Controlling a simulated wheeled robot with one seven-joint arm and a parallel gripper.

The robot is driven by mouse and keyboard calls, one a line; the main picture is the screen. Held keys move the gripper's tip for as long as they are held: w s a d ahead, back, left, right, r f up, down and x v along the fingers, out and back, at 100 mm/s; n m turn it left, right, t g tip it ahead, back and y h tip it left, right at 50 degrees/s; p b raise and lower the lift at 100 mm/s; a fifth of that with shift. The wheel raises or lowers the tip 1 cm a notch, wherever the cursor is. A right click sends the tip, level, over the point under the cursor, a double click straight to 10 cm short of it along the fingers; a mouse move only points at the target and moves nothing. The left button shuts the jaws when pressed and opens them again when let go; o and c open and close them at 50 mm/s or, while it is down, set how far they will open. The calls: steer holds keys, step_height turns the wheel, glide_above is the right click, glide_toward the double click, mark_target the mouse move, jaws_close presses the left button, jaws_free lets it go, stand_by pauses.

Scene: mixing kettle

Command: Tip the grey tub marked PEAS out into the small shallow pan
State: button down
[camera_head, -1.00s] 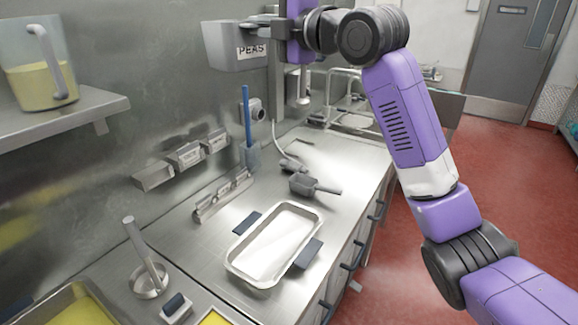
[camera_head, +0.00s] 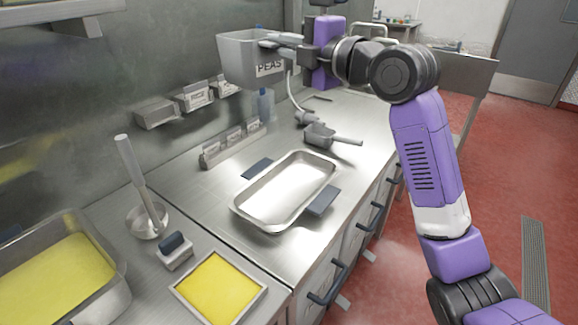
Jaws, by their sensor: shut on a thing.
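The grey tub marked PEAS (camera_head: 240,60) hangs in the air above the back of the counter, upright or nearly so. My gripper (camera_head: 284,42) is shut on the tub at its right, rim side. The tub's contents cannot be made out. The small shallow pan (camera_head: 287,190) is a shiny metal tray with dark handle pads, lying on the counter below and to the right of the tub. It looks empty. The tub is apart from the pan and not over it.
A grey scoop (camera_head: 322,137) and a blue bottle (camera_head: 262,104) stand behind the pan. Labelled holders (camera_head: 232,144) line the wall side. At the front left are a ladle (camera_head: 148,218), a deep yellow-filled pan (camera_head: 118,290) and a shallow yellow-filled tray (camera_head: 218,288).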

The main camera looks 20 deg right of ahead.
steer(key=s+a+f+n+g+y+b, duration=0.1)
steer(key=s+f+b, duration=0.5)
steer(key=f, duration=0.3)
steer(key=s+a+f+n+g+y+b, duration=0.1)
steer(key=s+a+f+y+b, duration=0.1)
steer(key=s+f+b, duration=0.4)
step_height(320, 180, down, 4)
steer(key=s, duration=0.2)
steer(key=shift+s+a+f+n+y+b, duration=0.2)
steer(key=shift+s+f+n+y+b, duration=0.05)
steer(key=shift+s+n+y+b, duration=0.1)
